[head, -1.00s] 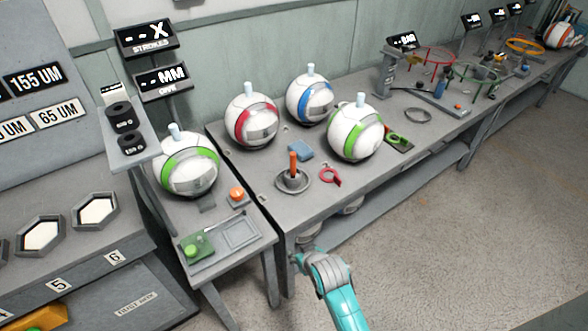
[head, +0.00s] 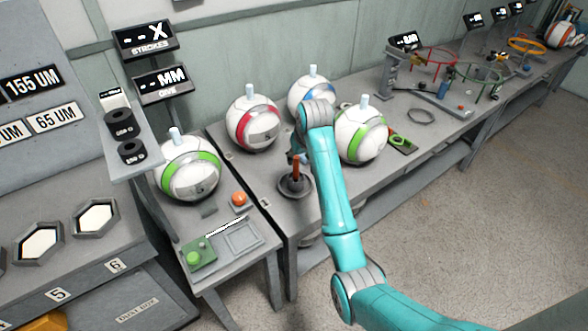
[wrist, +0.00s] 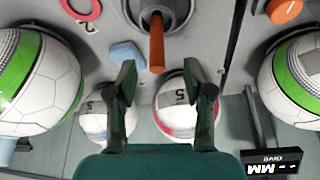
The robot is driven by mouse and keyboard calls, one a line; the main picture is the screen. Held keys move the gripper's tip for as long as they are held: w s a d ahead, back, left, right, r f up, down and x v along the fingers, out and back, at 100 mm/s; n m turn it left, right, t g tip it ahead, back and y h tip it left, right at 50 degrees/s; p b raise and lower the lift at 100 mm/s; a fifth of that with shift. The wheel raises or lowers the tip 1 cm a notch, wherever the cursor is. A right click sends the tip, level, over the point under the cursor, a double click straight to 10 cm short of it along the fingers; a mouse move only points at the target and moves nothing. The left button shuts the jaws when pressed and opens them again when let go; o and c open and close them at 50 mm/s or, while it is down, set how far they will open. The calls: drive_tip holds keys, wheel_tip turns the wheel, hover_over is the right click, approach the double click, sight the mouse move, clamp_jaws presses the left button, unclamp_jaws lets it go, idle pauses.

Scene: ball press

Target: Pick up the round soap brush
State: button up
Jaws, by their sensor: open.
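The round soap brush shows as an upright orange handle (head: 295,164) standing in a round grey dish (head: 294,188) near the table's front left. In the wrist view the orange handle (wrist: 156,42) points toward me from the dish (wrist: 184,12); the bristles cannot be made out. My gripper (wrist: 167,86) is open and empty, its two fingers spread, with the handle a little above the gap between them in the picture. It is apart from the handle. In the head view my arm covers most of the gripper.
White balls with red (head: 252,124), blue (head: 307,92) and green (head: 361,134) bands stand on the table around my arm. A blue block (wrist: 126,54) and a red ring (wrist: 82,8) lie near the dish. A side stand holds another green-banded ball (head: 188,168) and an orange button (head: 239,199).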

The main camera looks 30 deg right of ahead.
sight(297, 165)
drive_tip(key=x, duration=1)
drive_tip(key=shift+w+d, duration=0.15)
drive_tip(key=shift+d, duration=0.1)
drive_tip(key=shift+c, duration=0.2)
clamp_jaws()
